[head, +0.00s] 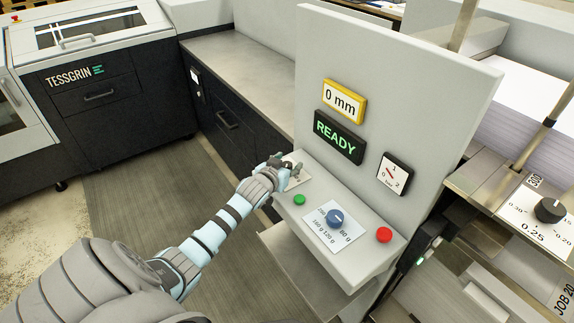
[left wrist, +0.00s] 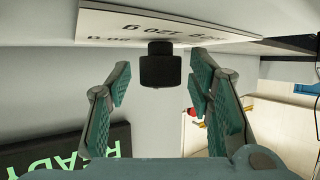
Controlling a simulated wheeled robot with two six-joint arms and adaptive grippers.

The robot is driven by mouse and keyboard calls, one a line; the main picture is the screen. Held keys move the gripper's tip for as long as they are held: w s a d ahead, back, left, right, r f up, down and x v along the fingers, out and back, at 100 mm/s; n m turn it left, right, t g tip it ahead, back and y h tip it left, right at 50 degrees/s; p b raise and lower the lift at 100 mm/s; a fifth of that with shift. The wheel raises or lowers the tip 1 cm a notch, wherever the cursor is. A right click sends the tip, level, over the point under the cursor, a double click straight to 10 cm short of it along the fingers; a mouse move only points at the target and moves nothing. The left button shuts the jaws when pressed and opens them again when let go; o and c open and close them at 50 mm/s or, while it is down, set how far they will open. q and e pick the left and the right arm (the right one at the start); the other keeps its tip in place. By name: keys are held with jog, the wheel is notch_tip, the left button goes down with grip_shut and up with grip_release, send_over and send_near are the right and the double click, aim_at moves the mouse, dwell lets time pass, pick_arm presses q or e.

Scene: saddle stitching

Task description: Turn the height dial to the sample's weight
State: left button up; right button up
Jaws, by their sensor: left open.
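My left gripper (head: 280,167) is at the left end of the panel's shelf, over a small white plate (head: 300,178) that it partly covers in the head view. In the left wrist view its open fingers (left wrist: 160,80) stand on either side of a dark knob (left wrist: 160,68), with gaps on both sides. The knob sits on a white plate (left wrist: 110,28) with upside-down weight marks, 120 g among them. The knob's pointer cannot be made out. No weighed sample can be identified. My right gripper is not in view.
The panel carries a 0 mm display (head: 343,100), a lit READY sign (head: 339,137) and a gauge (head: 394,174). On the shelf are a green button (head: 299,200), a blue dial (head: 335,217) marked in grams, and a red button (head: 384,235). A black knob (head: 550,210) stands at the right.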

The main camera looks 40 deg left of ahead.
pick_arm(q)
grip_shut()
jog(key=shift+f+m+h+b, duration=0.15)
jog(key=shift+m+h+b, duration=0.25)
jog(key=shift+h+b, duration=0.15)
jog(key=m+h+b, duration=0.2)
jog(key=b, duration=0.4)
jog(key=f+m+h+b, duration=0.1)
jog(key=m+h+b, duration=0.1)
jog(key=b, duration=0.5)
jog(key=shift+w+a+f+m+h, duration=0.15)
jog(key=shift+m+h, duration=0.15)
jog(key=shift+h, duration=0.25)
jog(key=m+h+b, duration=0.1)
jog(key=h+b, duration=0.1)
jog(key=b, duration=0.1)
jog(key=r+m+g+h+b, duration=0.1)
jog(key=m+h+b, duration=0.1)
jog(key=b, duration=0.1)
jog(key=shift+b, duration=0.35)
jog(key=m+g+h+b, duration=0.1)
jog(key=m+g+h, duration=0.1)
jog(key=m, duration=0.1)
jog(key=shift+r+h+b, duration=0.3)
jog(key=shift+b, duration=0.1)
jog(key=shift+m+g+h, duration=0.4)
jog(key=shift+m+g, duration=0.1)
jog(key=shift+s+b, duration=0.2)
jog(key=shift+b, duration=0.1)
